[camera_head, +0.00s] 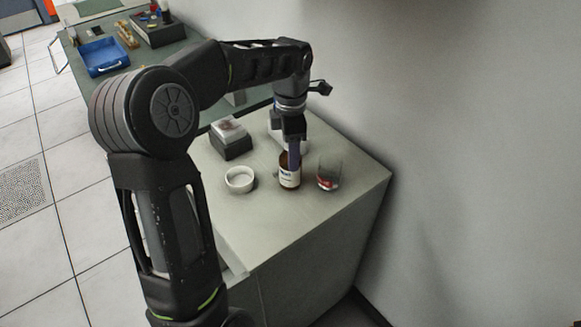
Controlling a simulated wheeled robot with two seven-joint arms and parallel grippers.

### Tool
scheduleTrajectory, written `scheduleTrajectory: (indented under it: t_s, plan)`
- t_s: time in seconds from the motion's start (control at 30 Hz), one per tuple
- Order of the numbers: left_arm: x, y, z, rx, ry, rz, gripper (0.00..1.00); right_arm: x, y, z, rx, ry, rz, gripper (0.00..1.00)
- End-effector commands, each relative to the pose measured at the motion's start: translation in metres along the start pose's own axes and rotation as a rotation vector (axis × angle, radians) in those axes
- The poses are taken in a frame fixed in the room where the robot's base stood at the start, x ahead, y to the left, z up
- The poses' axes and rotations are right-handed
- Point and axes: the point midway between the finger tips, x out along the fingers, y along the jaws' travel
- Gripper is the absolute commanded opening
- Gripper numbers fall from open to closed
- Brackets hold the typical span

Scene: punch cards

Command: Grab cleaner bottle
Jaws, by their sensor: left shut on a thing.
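A brown bottle (289,181) with a white label stands upright on the grey cabinet top, between a white bowl and a glass. I take it to be the cleaner bottle. My left gripper (294,153) reaches down over it from above and is shut on its upper part. The gripper's fingers hide the bottle's top. My right gripper is not in view.
A white bowl (240,179) stands left of the bottle and a clear glass (329,172) with something red inside stands close on its right. A dark box (231,143) is behind. The wall (470,150) bounds the cabinet on the right. A blue tray (103,57) lies on the far bench.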

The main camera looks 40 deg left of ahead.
Motion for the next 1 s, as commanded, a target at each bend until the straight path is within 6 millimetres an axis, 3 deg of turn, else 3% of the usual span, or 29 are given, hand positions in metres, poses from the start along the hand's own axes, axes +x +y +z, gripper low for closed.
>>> scheduleTrajectory:
  t_s: [0.5,1.0]
  plan:
    - [0.0002,-0.0002,-0.0001,0.0,0.0,-0.001,0.01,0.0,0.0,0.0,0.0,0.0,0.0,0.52]
    - [-0.0008,0.0,0.0002,0.0,0.0,0.0,0.0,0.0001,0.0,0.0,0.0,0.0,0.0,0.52]
